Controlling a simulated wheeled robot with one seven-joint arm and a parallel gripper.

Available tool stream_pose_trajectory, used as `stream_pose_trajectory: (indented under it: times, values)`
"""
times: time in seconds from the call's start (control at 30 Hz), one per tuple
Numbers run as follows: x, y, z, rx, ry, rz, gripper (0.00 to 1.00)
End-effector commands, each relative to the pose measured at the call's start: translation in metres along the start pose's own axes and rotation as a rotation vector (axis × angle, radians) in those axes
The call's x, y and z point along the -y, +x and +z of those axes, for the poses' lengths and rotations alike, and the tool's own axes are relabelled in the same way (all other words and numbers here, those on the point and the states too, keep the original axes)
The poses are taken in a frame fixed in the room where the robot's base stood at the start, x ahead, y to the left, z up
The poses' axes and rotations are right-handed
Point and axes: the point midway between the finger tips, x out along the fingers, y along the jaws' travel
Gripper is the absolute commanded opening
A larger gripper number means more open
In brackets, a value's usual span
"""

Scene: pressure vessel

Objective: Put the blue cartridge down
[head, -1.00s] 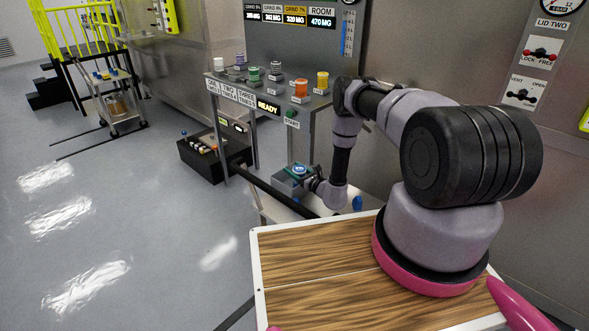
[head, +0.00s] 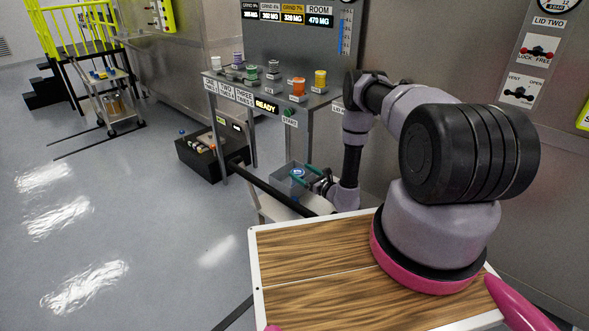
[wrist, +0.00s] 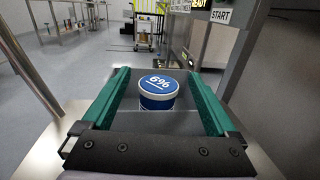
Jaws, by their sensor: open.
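The blue cartridge (wrist: 158,94) stands upright with its white-rimmed, blue lid facing up. The lid carries a white mark that reads like "6%". The cartridge also shows in the head view (head: 297,173), at a small grey box (head: 280,181) beside the console. In the wrist view it appears to sit inside this grey box, with its base partly hidden. My gripper (wrist: 152,77) is open, with one green finger on each side of the cartridge and a visible gap on both sides. My gripper also shows in the head view (head: 300,174).
The console (head: 270,100) with several coloured cups and a "READY" display stands just behind. A black bin (head: 200,155) with several small items is on the floor to the left. A dark bar (head: 270,188) runs near the box. Open floor lies to the left.

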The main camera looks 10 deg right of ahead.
Motion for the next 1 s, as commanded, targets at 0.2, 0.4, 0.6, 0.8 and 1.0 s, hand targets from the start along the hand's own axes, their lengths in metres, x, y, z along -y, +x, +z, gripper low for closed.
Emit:
stream_pose_trajectory:
  times: [0.2, 0.4, 0.6, 0.8, 1.0]
  values:
    - [0.001, -0.043, 0.0, -0.001, 0.002, -0.004, 0.93]
    - [0.0, -0.059, 0.0, 0.001, 0.001, -0.001, 0.93]
    - [0.0, -0.061, 0.001, 0.002, -0.002, 0.002, 0.93]
    - [-0.004, -0.034, 0.056, 0.044, -0.039, 0.122, 0.93]
    - [-0.033, 0.001, 0.178, 0.101, -0.15, 0.414, 0.93]
